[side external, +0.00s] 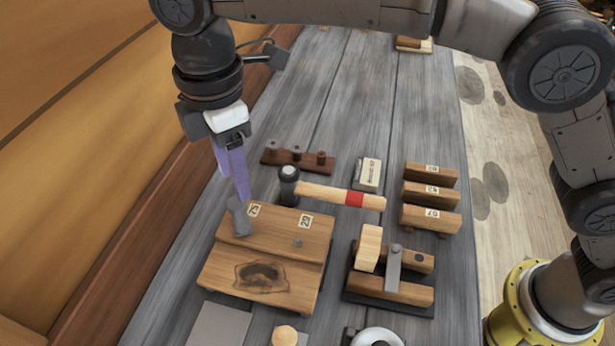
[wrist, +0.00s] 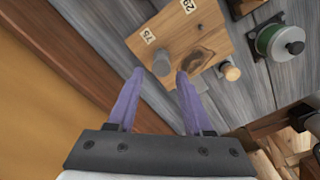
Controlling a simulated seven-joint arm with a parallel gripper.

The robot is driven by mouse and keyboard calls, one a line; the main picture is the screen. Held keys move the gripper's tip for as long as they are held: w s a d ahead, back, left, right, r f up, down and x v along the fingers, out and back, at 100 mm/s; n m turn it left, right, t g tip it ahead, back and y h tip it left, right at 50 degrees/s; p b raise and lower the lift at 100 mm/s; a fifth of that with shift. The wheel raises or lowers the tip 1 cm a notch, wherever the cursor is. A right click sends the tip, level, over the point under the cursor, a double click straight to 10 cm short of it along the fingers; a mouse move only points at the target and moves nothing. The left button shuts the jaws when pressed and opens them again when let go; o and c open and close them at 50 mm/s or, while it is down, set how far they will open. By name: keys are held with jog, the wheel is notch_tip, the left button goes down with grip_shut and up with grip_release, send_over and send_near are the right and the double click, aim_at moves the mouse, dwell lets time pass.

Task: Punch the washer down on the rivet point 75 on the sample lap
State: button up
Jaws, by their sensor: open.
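The sample lap (side external: 275,240) is a wooden board of overlapping planks with a dark knot and labels 75 and 29. A grey cylinder, seemingly the punch (side external: 238,217), stands slightly tilted on it beside label 75 (side external: 254,210). It also shows in the wrist view (wrist: 162,64). My gripper (side external: 242,197) is open, its purple fingers pointing down at the punch's top. In the wrist view my gripper's fingertips (wrist: 160,75) appear on either side of the punch; contact cannot be told. The washer and rivet point 75 cannot be seen, perhaps hidden by the punch. A small grey rivet point (side external: 298,243) shows near label 29.
A hammer with a red-banded handle (side external: 325,192) lies just behind the lap. Numbered wooden blocks (side external: 430,193) and a wooden clamp fixture (side external: 391,270) stand to the right. A peg rack (side external: 297,159) is behind. The hull planking (side external: 90,110) rises at left.

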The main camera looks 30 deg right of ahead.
aim_at(309, 185)
jog(key=w+d+f+m, duration=0.1)
jog(key=d+m, duration=0.2)
jog(key=d, duration=0.1)
jog(key=d+f+m, duration=0.2)
jog(key=d+m, duration=0.1)
jog(key=d, duration=0.1)
jog(key=w+d+f+m, duration=0.1)
jog(key=d+m, duration=0.2)
jog(key=d, duration=0.2)
jog(key=shift+w+d+f+m, duration=0.1)
jog(key=shift+w+f+m, duration=0.2)
jog(key=shift+w+f, duration=0.1)
jog(key=shift+s+d+f, duration=0.1)
jog(key=shift+d+f, duration=0.05)
jog(key=shift+f, duration=4.35)
grip_shut()
jog(key=shift+r, duration=0.75)
